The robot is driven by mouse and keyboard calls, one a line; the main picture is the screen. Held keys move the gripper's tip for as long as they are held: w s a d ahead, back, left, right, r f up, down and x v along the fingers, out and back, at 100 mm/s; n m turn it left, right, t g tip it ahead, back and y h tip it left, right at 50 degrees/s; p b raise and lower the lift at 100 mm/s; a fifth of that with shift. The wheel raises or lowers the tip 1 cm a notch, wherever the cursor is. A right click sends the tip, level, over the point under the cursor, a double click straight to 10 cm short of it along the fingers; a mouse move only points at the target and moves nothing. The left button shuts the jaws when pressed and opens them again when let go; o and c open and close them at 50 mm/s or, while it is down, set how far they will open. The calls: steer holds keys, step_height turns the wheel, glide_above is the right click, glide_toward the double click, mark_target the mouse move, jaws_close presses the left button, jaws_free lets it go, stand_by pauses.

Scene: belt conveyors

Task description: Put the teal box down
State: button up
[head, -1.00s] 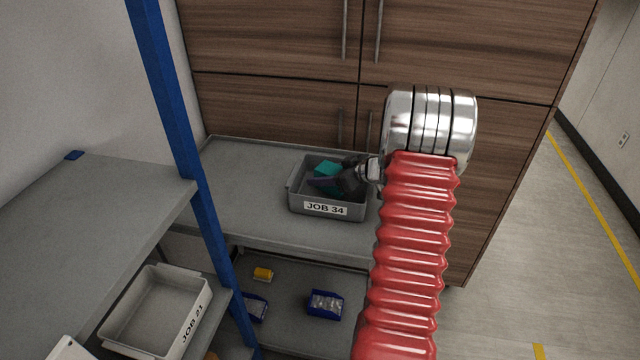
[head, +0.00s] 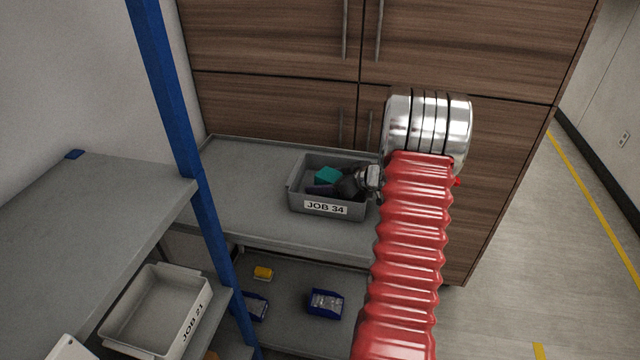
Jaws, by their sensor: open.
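The teal box (head: 327,175) is inside the grey bin labelled JOB 34 (head: 296,203), toward its back. The bin stands on the grey shelf top in front of the wooden cabinet. My gripper (head: 318,188) reaches into the bin from the right, low, with its dark fingers in front of and beside the teal box. The jaws are open. Part of the box's lower side is hidden behind the gripper, and I cannot tell whether a finger still touches it.
Grey shelf top (head: 240,205) is clear left of the bin. A blue upright post (head: 180,110) stands to the left. A light bin labelled JOB 21 (head: 125,345) sits lower left. Small blue bins (head: 326,304) and a yellow item (head: 263,273) lie on the lower shelf.

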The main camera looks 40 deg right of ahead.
steer(key=shift+r, duration=0.1)
steer(key=shift+s+d+r, duration=0.1)
steer(key=shift+s+r, duration=0.05)
steer(key=shift+s, duration=0.1)
steer(key=shift+v, duration=3.45)
